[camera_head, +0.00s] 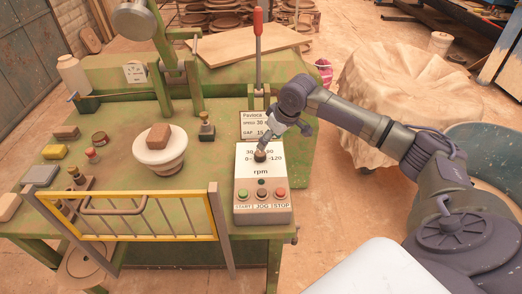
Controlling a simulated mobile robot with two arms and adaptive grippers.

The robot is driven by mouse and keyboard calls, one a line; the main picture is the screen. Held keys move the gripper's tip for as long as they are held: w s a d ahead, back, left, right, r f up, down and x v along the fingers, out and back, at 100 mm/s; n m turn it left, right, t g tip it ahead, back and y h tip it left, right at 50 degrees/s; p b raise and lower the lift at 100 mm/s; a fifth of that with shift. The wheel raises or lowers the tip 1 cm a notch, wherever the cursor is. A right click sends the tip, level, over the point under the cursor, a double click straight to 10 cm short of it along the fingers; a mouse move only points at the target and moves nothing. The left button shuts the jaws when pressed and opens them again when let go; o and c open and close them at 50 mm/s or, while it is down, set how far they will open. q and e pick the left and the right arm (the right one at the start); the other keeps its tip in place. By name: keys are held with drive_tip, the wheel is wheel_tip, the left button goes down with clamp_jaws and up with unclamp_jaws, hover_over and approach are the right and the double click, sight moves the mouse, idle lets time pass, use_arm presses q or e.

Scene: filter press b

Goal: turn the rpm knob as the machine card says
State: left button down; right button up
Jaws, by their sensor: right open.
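The rpm knob (260,156) is a small dark knob on the white control box (245,180), with a scale around it and "rpm" printed below. Of the scale I read 30, 90, 0 and 120. The knob's pointer is too small to read. The machine card (252,117) stands behind the box. It shows a first line like "Pavloca", then "press 30 s" and "gap 15"; another part is hidden by my gripper. My right gripper (264,148) is open, pointing down at the knob, with its fingertips at or just above it; I cannot tell whether they touch. My left gripper is not in view.
Several coloured buttons (262,194) sit on the box's lower front. A lever with a red handle (258,22) rises behind the card. A yellow-framed guard (135,215) stands at the front of the green bench. A white pedestal (160,158) bears a brown block.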

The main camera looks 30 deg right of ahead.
hover_over(261, 153)
drive_tip(key=s, duration=0.2)
wheel_tip(261, 153, down, 4)
drive_tip(key=shift+d+f, duration=0.1)
drive_tip(key=shift+d, duration=0.05)
drive_tip(key=x, duration=0.3)
drive_tip(key=shift+w+f+p, duration=0.2)
drive_tip(key=shift+f+p, duration=0.15)
drive_tip(key=shift+p, duration=0.05)
drive_tip(key=shift+w+f, duration=0.1)
drive_tip(key=shift+f, duration=0.35)
drive_tip(key=shift+w+f, duration=0.1)
drive_tip(key=c, duration=1.1)
drive_tip(key=shift+c, duration=0.2)
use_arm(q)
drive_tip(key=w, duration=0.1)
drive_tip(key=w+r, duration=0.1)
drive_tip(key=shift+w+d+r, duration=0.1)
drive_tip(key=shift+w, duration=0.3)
